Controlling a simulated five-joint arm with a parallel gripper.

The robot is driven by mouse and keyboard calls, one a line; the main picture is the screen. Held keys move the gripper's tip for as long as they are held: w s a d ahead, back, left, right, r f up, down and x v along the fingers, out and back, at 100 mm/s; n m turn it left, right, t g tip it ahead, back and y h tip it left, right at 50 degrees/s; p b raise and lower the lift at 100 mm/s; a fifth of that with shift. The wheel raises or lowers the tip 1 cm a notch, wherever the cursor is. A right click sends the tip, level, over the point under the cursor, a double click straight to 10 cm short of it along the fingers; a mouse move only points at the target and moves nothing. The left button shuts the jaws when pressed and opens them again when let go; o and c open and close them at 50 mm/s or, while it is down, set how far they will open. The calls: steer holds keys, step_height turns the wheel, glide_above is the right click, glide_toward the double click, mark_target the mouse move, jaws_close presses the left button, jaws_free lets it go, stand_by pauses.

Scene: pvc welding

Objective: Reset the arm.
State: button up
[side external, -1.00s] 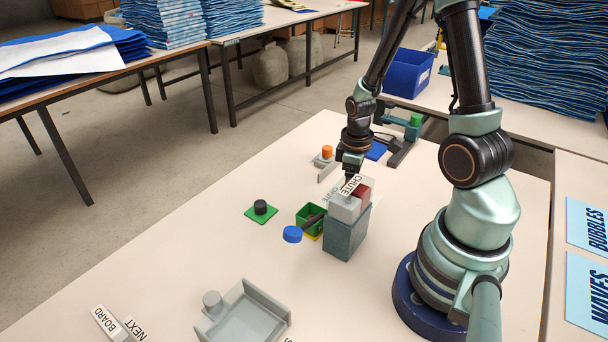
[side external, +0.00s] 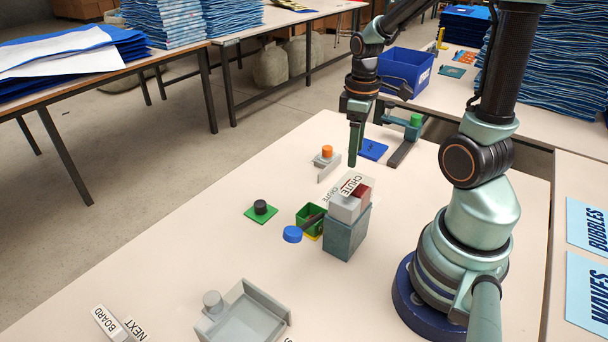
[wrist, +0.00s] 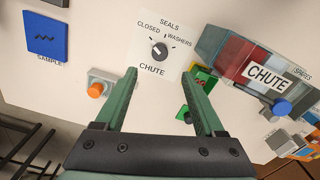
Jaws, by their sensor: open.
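My gripper (side external: 352,164) hangs pointing down, raised above the table behind the grey chute block (side external: 347,230) with its CHUTE label (side external: 355,186). It is apart from the block. In the wrist view my two green fingers (wrist: 160,76) are spread with nothing between them. Beyond their tips is a black dial (wrist: 159,51) on a white plate marked CLOSED, SEALS, WASHERS and CHUTE. Its pointer is too small to read surely.
An orange button (side external: 327,151) and a blue SAMPLE pad (side external: 373,149) lie near the gripper. A green bin (side external: 310,218), a blue knob (side external: 292,234) and a grey tray (side external: 246,318) stand nearer. A blue bin (side external: 405,73) is behind. The table's left side is mostly clear.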

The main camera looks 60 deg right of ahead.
steer(key=shift+r, duration=0.1)
steer(key=w+a+r+m+t, duration=0.2)
steer(key=a+r+t, duration=0.3)
steer(key=a+r, duration=0.6)
steer(key=a+m, duration=0.1)
steer(key=a, duration=0.1)
steer(key=shift+a+r+t, duration=0.25)
steer(key=shift+a+t, duration=0.05)
